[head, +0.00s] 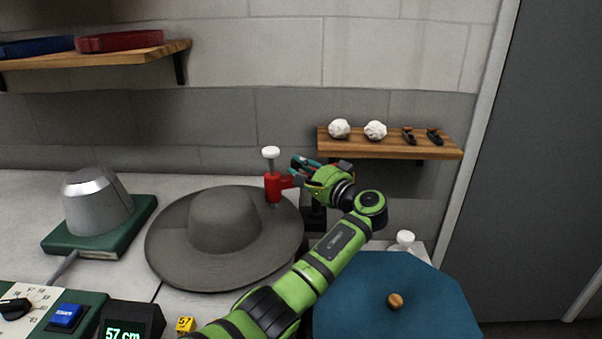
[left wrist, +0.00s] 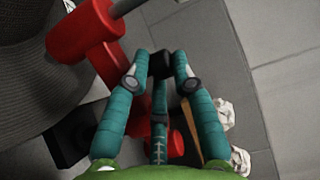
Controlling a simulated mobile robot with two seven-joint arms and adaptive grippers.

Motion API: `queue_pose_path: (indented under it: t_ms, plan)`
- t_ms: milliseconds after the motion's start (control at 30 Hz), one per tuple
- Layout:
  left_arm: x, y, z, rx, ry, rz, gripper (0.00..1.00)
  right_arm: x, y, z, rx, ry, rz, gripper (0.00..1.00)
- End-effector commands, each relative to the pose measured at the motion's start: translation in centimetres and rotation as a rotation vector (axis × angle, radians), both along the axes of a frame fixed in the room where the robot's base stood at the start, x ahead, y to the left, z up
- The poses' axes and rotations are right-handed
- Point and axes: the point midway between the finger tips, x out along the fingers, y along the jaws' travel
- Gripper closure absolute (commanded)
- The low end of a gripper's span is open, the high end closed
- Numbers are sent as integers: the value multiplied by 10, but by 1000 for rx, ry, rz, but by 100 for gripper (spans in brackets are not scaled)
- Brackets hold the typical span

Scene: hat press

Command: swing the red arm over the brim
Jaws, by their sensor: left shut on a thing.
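A grey wide-brimmed hat (head: 200,258) lies on the white bench. The red arm (head: 274,187) has an upright spindle with a white knob (head: 270,152). Its red head shows over the brim's right edge in the head view; the height between them is unclear. In the left wrist view the red arm (left wrist: 85,52) is at upper left, beside the dark brim (left wrist: 35,85). My left gripper (head: 298,166) is shut at the red arm, just right of its head; its teal fingers (left wrist: 160,75) partly hide the contact. My right gripper is not in view.
A grey hat block (head: 97,203) on a green base stands left. A display (head: 128,322), a yellow tag (head: 185,325) and a blue button (head: 66,315) are in front. A blue round-topped thing (head: 440,295) is at right. A wall shelf (head: 390,148) is behind my gripper.

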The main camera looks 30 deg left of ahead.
Motion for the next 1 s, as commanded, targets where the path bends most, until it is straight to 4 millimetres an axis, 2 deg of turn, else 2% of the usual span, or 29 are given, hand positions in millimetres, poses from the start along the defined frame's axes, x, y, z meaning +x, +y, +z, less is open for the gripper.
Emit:
queue_pose_path:
  t_ms: [367, 400, 433, 800, 867, 1000]
  plan:
    - [0, 1, 3, 2, -5, 3, 100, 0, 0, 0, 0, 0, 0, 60]
    - [0, 1, 3, 2, -5, 3, 59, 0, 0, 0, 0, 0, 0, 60]
    - [0, 1, 3, 2, -5, 3, 52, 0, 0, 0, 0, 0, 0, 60]
    - [0, -2, 1, 0, -2, 1, 52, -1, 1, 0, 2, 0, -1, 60]
    - [-2, -7, 1, 1, -1, 0, 52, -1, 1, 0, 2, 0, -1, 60]
    - [-9, -28, 0, -2, -3, -3, 52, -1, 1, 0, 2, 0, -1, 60]
